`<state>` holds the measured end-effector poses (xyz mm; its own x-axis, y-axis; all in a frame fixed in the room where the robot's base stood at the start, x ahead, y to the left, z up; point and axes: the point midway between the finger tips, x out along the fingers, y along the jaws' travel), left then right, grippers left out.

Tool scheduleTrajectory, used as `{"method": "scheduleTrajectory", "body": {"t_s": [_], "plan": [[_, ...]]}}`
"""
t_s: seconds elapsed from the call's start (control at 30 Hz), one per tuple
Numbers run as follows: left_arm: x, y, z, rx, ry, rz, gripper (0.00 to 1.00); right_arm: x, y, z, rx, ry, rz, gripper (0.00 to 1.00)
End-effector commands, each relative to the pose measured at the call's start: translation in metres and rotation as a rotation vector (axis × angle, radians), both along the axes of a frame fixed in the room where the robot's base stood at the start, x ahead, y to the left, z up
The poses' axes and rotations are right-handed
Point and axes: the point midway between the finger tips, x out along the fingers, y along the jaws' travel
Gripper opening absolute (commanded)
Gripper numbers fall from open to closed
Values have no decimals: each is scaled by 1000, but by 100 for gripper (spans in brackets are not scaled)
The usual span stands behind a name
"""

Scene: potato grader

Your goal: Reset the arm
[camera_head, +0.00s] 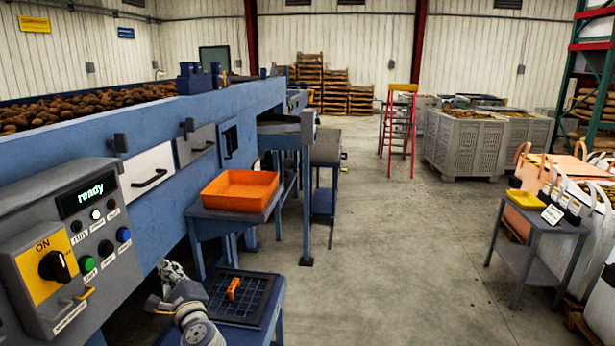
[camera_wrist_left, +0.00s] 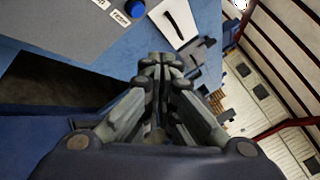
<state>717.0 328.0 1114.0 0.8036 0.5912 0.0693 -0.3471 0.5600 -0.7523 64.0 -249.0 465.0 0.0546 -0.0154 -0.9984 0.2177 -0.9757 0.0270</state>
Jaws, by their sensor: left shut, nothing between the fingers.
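My left arm (camera_head: 190,318) reaches up from the bottom of the head view, beside the blue grader. My left gripper (camera_head: 173,270) shows partly behind the arm's wrist, right of the control panel. In the left wrist view its fingers (camera_wrist_left: 162,62) are together, shut with nothing between them. The grader's blue side and a white drawer with a black handle (camera_wrist_left: 176,22) show beyond the fingertips. My right gripper is in neither view.
The control panel (camera_head: 72,248) reads "ready". An orange tray (camera_head: 240,190) sits on a blue stand. A low stand with a black grid (camera_head: 252,308) holds a small orange item (camera_head: 233,288). The floor to the right is open, up to a grey side table (camera_head: 538,228).

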Motion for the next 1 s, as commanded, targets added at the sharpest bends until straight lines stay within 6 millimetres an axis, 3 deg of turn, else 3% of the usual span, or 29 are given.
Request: {"method": "scheduleTrajectory", "body": {"t_s": [0.37,0.57,0.67,0.77,0.9,1.0], "plan": [[-47,0,-61,-308,-4,26,0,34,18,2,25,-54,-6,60],[-91,-4,-109,-564,0,73,0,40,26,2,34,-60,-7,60],[-125,-10,-139,-735,5,117,0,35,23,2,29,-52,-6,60],[-172,-20,-174,-953,18,190,0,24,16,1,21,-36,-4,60],[-252,-44,-214,-1281,45,341,0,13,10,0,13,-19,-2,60],[-300,-62,-228,-1459,66,447,0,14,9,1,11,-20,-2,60]]}}
